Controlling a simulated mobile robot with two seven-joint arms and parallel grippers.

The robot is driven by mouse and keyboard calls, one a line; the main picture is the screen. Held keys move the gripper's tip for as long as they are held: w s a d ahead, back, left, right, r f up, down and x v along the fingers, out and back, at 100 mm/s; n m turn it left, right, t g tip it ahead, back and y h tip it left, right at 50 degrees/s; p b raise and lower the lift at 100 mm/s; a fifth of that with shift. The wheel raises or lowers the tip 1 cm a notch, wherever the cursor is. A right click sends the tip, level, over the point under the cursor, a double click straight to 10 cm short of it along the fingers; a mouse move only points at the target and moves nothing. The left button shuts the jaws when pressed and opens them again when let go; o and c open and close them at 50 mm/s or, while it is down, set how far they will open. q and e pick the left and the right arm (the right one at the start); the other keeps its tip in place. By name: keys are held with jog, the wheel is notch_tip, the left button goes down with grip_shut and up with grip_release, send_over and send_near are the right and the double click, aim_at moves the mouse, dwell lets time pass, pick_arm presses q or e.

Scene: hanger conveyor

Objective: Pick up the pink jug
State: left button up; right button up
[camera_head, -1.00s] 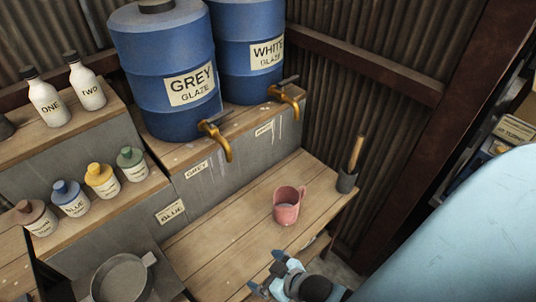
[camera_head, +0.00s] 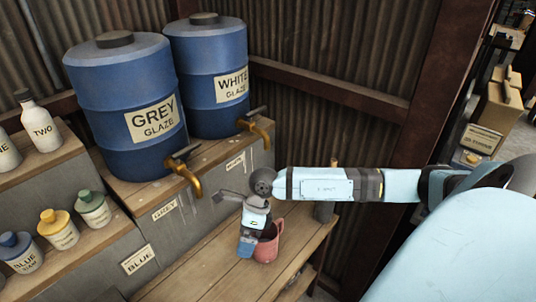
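The pink jug (camera_head: 268,246) stands upright on the lower wooden bench (camera_head: 205,272), partly hidden behind my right gripper. My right gripper (camera_head: 248,246) comes in from the right and points down at the jug's left side. One blue fingertip shows in front of the jug; the other finger is not clearly seen. I cannot tell whether the gripper touches the jug or how far it is open. My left gripper is not in view.
Two blue barrels labelled grey glaze (camera_head: 128,110) and white glaze (camera_head: 212,80) stand on the upper shelf, their brass taps (camera_head: 186,175) sticking out near my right arm. Paint bottles (camera_head: 58,229) stand at left. A corrugated wall closes the back.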

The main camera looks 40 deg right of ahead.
jog(key=w+d+r+h, duration=0.2)
jog(key=d+h, duration=0.3)
jog(key=d, duration=0.6)
jog(key=p, duration=0.2)
send_over(267, 232)
jog(key=s+a, duration=0.3)
jog(key=shift+n, duration=0.4)
jog(key=shift+f, duration=7.05)
jog(key=shift+w+d, duration=0.1)
jog(key=c, duration=1)
jog(key=shift+c, duration=0.2)
jog(key=shift+r, duration=0.15)
notch_tip(267, 232, up, 20)
jog(key=b, duration=0.2)
